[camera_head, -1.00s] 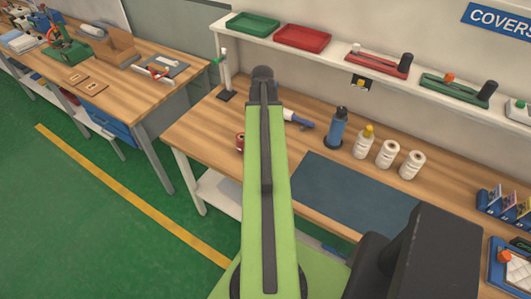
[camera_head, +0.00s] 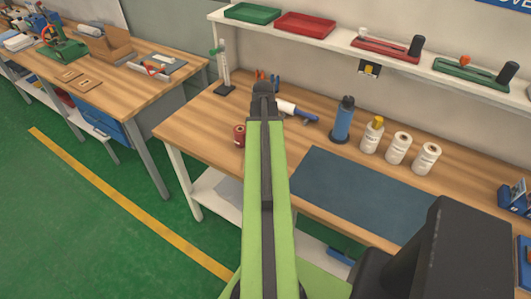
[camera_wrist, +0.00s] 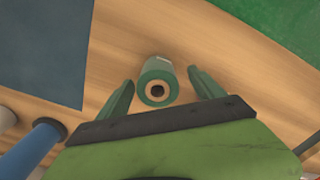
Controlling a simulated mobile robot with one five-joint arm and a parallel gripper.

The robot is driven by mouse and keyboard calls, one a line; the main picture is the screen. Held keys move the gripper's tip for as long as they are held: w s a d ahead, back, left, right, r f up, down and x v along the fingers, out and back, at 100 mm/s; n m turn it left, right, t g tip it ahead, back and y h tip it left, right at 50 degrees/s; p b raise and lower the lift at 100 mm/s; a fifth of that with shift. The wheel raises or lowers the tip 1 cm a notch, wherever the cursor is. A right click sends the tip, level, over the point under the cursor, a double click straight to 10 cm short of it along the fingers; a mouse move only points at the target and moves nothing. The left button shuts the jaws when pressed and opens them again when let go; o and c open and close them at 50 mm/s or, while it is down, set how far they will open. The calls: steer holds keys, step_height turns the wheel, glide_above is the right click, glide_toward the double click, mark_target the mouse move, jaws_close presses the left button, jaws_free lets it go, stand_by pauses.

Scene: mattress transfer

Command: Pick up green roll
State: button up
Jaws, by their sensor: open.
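The green roll (camera_wrist: 158,82) shows in the wrist view on the wooden bench (camera_wrist: 118,62). Its round end, with a tan core and dark hole, faces the camera. My gripper (camera_wrist: 161,80) is open, with one green finger on each side of the roll. Gaps show between the roll and both fingers, and nothing is held. I cannot tell how far above the bench the fingertips are. In the head view my arm covers this area, and I do not see the green roll or the fingers there.
A red roll (camera_head: 239,134) stands left of my arm. To the right are a blue bottle (camera_head: 342,122), a yellow-capped white bottle (camera_head: 372,136), white rolls (camera_head: 397,149) and a dark blue mat (camera_head: 355,190). A shelf (camera_head: 340,39) with trays runs behind.

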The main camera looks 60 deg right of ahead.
steer(key=f+b, duration=0.3)
steer(key=f, duration=0.1)
steer(key=shift+s+d+f+b, duration=0.1)
steer(key=shift+d+f+b, duration=0.1)
steer(key=shift+f+b, duration=0.2)
steer(key=shift+r, duration=0.2)
jaws_close()
